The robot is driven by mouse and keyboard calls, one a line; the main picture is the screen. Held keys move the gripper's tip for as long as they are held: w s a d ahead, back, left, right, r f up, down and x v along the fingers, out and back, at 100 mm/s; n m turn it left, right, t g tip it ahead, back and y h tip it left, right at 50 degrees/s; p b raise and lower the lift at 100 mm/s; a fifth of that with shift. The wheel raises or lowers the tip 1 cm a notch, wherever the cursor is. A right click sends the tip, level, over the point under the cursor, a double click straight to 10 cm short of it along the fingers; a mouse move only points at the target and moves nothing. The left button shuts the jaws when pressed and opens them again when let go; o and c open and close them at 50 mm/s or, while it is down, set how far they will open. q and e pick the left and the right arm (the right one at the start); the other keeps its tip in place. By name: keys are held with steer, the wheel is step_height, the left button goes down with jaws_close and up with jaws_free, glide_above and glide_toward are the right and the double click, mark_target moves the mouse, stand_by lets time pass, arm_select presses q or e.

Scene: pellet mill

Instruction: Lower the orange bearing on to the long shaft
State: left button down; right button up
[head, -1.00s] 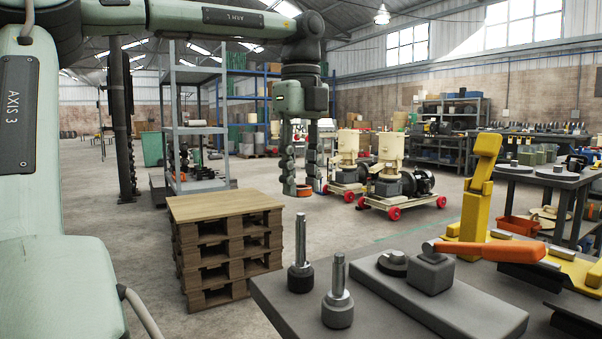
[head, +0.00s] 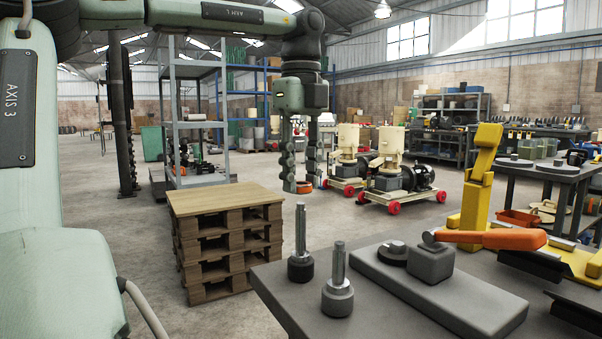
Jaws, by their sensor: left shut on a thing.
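My left gripper (head: 303,180) hangs from above, fingers pointing down, and is shut on the orange bearing (head: 304,187). The bearing is a small orange ring at the fingertips, partly hidden by them. Two metal shafts on dark round bases stand upright on the grey table. The left one looks the longer, so I take it as the long shaft (head: 301,230). The shorter shaft (head: 339,265) stands nearer, to its right. In the picture the bearing is just above the long shaft's tip, apart from it; how far in depth I cannot tell. My right gripper is not in view.
The grey table (head: 285,312) also bears a flat grey plate (head: 480,308) with a block (head: 430,263) and an orange-handled lever (head: 487,239) by a yellow upright (head: 478,195). A wooden pallet stack (head: 225,240) stands left of the table. Pumps on red wheels stand behind.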

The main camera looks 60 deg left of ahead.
mark_target(301, 203)
arm_select(q)
steer(key=shift+f, duration=0.1)
steer(key=shift+f, duration=0.3)
stand_by(0.3)
steer(key=shift+f+b, duration=0.4)
steer(key=shift+f, duration=0.15)
steer(key=shift+f+b, duration=0.55)
steer(key=shift+f, duration=0.1)
steer(key=shift+f, duration=0.15)
steer(key=shift+f+b, duration=0.55)
steer(key=shift+f, duration=0.2)
steer(key=shift+f, duration=0.1)
stand_by(0.3)
